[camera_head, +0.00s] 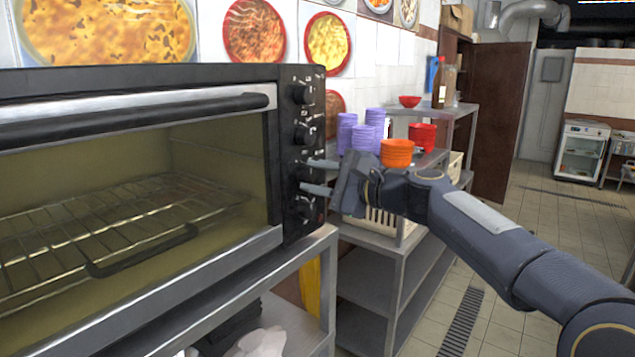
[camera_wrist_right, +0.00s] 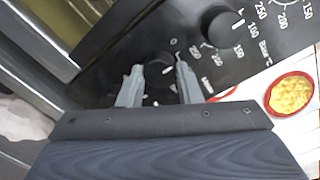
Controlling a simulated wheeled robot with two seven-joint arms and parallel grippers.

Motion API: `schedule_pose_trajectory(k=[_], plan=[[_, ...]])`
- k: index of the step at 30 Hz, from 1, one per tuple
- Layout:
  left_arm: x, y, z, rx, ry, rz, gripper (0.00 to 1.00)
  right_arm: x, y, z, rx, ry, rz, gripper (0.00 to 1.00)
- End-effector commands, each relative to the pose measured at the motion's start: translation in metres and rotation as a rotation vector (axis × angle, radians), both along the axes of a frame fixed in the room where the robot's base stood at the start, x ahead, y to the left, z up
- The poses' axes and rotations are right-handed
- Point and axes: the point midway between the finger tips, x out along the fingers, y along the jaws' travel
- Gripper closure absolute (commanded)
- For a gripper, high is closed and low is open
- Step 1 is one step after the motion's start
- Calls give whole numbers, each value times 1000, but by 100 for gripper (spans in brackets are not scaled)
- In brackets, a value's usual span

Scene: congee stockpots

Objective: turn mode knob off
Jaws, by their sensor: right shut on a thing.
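A black toaster oven (camera_head: 150,150) stands at the left, with a column of black knobs on its right-hand panel (camera_head: 292,115). My right gripper (camera_head: 318,176) reaches in from the right, its two fingers pointing at the third knob from the top (camera_head: 301,173). In the right wrist view the fingers (camera_wrist_right: 156,80) are shut on this black knob (camera_wrist_right: 160,70), one on each side. A small white mark shows on the knob's face. My left gripper is in neither view.
Another knob (camera_wrist_right: 219,27) with a number scale is close by in the wrist view. The oven's glass door (camera_head: 130,190) is closed, with a wire rack behind it. Purple cups (camera_head: 362,135) and an orange bowl (camera_head: 397,152) stand on a metal shelf behind my right gripper.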

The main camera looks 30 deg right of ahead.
Motion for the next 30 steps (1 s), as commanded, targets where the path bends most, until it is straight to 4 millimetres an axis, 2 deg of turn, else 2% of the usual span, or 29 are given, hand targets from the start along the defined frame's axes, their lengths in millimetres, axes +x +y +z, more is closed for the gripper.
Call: schedule_pose_trajectory(k=[12,13,17,26,30], plan=[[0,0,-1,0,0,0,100,0,0,-1,-8,-1,2,91],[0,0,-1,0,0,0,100,0,0,-1,-8,-1,2,65],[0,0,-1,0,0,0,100,0,0,-1,-7,-1,1,48],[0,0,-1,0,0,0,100,-1,-1,0,-7,-2,1,47],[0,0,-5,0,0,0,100,-14,-7,0,-7,-3,-3,47]])
